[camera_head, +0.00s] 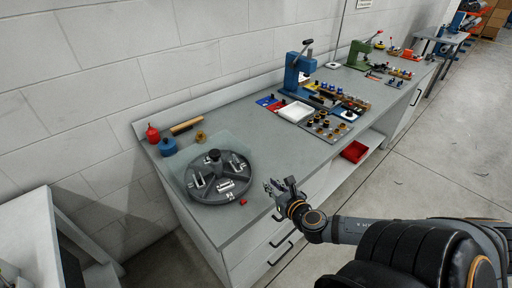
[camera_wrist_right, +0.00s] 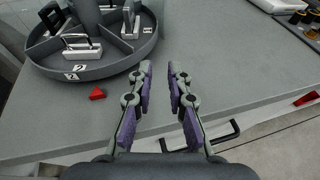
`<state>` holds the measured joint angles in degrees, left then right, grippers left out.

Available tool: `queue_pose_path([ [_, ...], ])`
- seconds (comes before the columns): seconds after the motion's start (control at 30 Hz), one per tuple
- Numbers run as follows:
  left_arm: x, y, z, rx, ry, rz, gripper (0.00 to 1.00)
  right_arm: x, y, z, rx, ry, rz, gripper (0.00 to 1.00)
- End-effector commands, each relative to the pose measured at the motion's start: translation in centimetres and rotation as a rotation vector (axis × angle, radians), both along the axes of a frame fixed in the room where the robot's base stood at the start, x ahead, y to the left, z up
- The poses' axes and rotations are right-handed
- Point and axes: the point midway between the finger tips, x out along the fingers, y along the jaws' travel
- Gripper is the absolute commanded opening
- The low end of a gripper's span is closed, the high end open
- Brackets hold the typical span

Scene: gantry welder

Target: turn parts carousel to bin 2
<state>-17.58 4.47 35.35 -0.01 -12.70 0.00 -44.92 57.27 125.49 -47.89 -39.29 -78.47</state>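The parts carousel (camera_head: 219,184) is a round grey tray with a black centre knob (camera_head: 214,155), standing on the workbench at its near left end. Its bins hold metal parts. In the right wrist view the carousel (camera_wrist_right: 118,58) is at the upper left, with "2" labels (camera_wrist_right: 76,72) on its rim. A small red pointer (camera_wrist_right: 97,93) lies on the bench in front of the rim, near a "2" label; it also shows in the head view (camera_head: 243,202). My right gripper (camera_head: 274,188) is open and empty, right of the carousel and apart from it; its fingers show in the wrist view (camera_wrist_right: 160,75). My left gripper is not in view.
A red bottle (camera_head: 153,134), a blue container (camera_head: 168,147) and a wooden-handled brush (camera_head: 185,126) stand behind the carousel. A blue press (camera_head: 293,75) and several parts trays are farther along the workbench (camera_head: 250,130). The bench between is clear. Drawer handles (camera_head: 281,238) project from its front.

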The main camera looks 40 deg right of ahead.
Motion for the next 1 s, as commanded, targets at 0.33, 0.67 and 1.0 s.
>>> queue_pose_path([
  [0.33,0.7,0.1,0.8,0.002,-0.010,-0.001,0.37,3.6,3.4,1.4,-0.014,-0.144,-0.015,0.63],
  [0.67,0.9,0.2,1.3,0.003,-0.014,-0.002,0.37,8.7,11.2,5.1,-0.045,-0.294,0.024,0.63],
  [1.0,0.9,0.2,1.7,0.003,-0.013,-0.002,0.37,10.8,11.4,5.6,-0.051,-0.304,0.029,0.63],
])
